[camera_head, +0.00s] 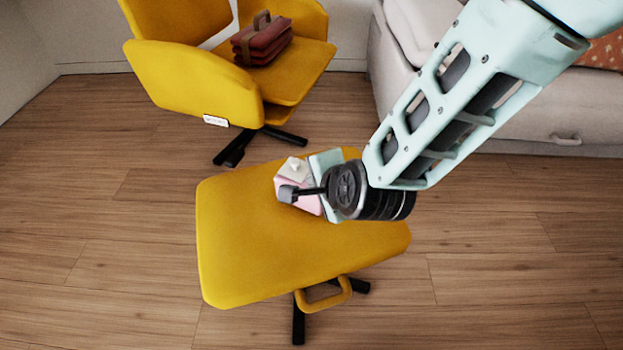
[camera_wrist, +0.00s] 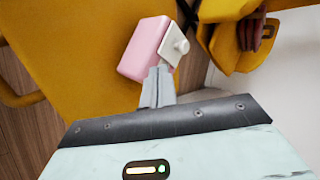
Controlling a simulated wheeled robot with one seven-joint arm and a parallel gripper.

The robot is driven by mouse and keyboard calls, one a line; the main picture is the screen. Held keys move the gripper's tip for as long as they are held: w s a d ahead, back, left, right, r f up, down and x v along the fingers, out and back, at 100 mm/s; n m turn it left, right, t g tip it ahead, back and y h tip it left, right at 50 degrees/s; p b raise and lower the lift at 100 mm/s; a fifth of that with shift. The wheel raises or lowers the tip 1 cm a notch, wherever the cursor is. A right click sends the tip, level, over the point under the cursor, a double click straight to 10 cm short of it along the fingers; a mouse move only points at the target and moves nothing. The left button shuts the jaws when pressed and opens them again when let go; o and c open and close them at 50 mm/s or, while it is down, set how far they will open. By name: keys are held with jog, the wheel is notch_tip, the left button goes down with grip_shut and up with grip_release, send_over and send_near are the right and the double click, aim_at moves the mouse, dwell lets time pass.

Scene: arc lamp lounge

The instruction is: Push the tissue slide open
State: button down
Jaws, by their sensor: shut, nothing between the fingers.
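The tissue box is a pink block (camera_head: 311,204) on the yellow footstool (camera_head: 245,245), partly hidden behind my gripper and arm. Its white slide (camera_head: 297,165) has a small round knob. My gripper (camera_head: 288,193) is shut and empty. In the wrist view the fingertips of my gripper (camera_wrist: 160,70) are at the near edge of the box, beside the slide. I cannot tell whether they touch it.
A yellow chair (camera_head: 190,80) with a dark red bag (camera_head: 262,42) on its seat stands behind the footstool. A pale sofa (camera_head: 510,115) stands at the right, behind my arm. The wooden floor around the footstool is clear.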

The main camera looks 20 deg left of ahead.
jog(key=p+v, duration=0.2)
jog(key=v, duration=0.5)
jog(key=shift+s+r, duration=0.15)
dwell(0.3)
jog(key=s+d+r+n+g+h, duration=0.2)
jog(key=s+d+r+n, duration=0.15)
jog(key=d+n, duration=0.3)
jog(key=s+d+r+n+g+h, duration=0.25)
jog(key=s+d+n, duration=0.25)
jog(key=d, duration=0.3)
jog(key=s+d+r+n+g+h, duration=0.2)
jog(key=s+d+r+n, duration=0.2)
jog(key=d+n, duration=0.3)
notch_tip(320, 180, up, 33)
jog(key=m+p, duration=0.1)
jog(key=p, duration=3.3)
jog(key=shift+s+r+y, duration=0.2)
jog(key=shift+y, duration=0.15)
jog(key=shift+m, duration=0.25)
